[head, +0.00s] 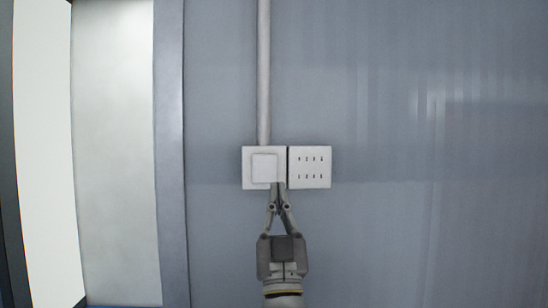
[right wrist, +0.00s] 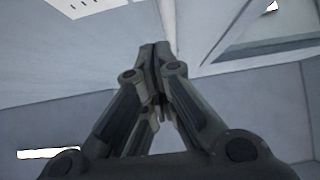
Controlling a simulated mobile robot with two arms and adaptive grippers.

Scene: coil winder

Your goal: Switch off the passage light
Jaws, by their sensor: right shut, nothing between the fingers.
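The light switch is a white square plate with a large rocker (head: 264,164) on the grey wall, in the middle of the head view. My right gripper (head: 276,186) comes up from below, with its shut fingertips in front of the lower right part of the switch plate. Whether the tips touch the rocker I cannot tell. In the right wrist view the fingers (right wrist: 156,48) are together and empty, close to a pale surface. The rocker's tilt is too small to make out. My left gripper is out of view.
A white socket plate (head: 310,167) with small slots sits directly right of the switch. A vertical conduit pipe (head: 264,70) runs down the wall into the top of the switch. A door frame edge (head: 170,150) and a bright opening (head: 45,150) are at the left. The wall at the right is bare.

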